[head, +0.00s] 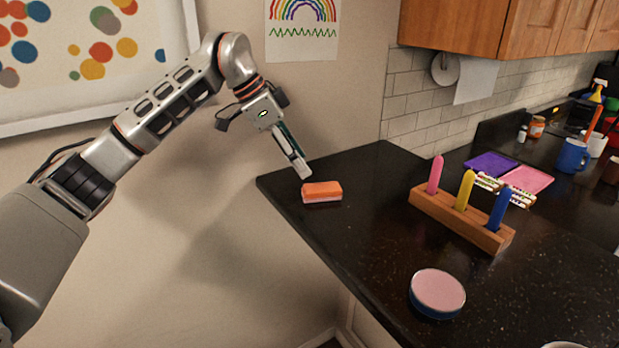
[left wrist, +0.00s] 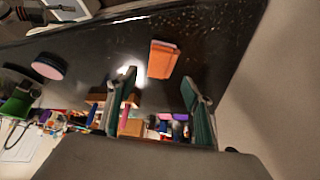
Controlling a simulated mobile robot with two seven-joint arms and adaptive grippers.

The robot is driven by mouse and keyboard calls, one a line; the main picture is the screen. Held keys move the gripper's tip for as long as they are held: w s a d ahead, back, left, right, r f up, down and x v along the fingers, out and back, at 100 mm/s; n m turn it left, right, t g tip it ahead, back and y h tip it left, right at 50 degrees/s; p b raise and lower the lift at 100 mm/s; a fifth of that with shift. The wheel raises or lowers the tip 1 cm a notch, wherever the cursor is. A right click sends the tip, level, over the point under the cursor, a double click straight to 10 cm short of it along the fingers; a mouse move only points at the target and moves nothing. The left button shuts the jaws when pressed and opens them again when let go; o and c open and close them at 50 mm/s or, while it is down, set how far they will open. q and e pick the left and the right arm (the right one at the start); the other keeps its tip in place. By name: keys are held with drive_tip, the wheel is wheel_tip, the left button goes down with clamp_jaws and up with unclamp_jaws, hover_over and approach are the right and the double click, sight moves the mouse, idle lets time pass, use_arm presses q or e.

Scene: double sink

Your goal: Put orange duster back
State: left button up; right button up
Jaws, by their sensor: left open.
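The orange duster (head: 322,192) is a small block with an orange top and a pale lower layer. It lies flat on the dark counter near its left corner. It also shows in the left wrist view (left wrist: 162,60), beyond and between my fingertips. My left gripper (head: 303,170) is just above and behind the duster, pointing down, apart from it. In the left wrist view its two green-padded fingers (left wrist: 160,84) are spread with nothing between them.
A wooden block (head: 460,218) holds pink, yellow and blue upright pieces. A round pink-topped item (head: 437,293) lies nearer the front. Purple and pink flat pieces (head: 527,179) lie behind the block. A blue mug (head: 573,156) stands at the back right. The counter (head: 365,220) around the duster is clear.

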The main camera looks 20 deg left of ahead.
use_arm(q)
drive_tip(key=v, duration=0.3)
drive_tip(key=shift+s+a+r, duration=0.1)
drive_tip(key=shift+a+r, duration=0.05)
drive_tip(key=shift+r, duration=0.15)
use_arm(e)
drive_tip(key=shift+w+a+r, duration=0.1)
drive_tip(key=shift+w+a, duration=0.05)
drive_tip(key=shift+a, duration=0.2)
drive_tip(key=shift+d, duration=0.15)
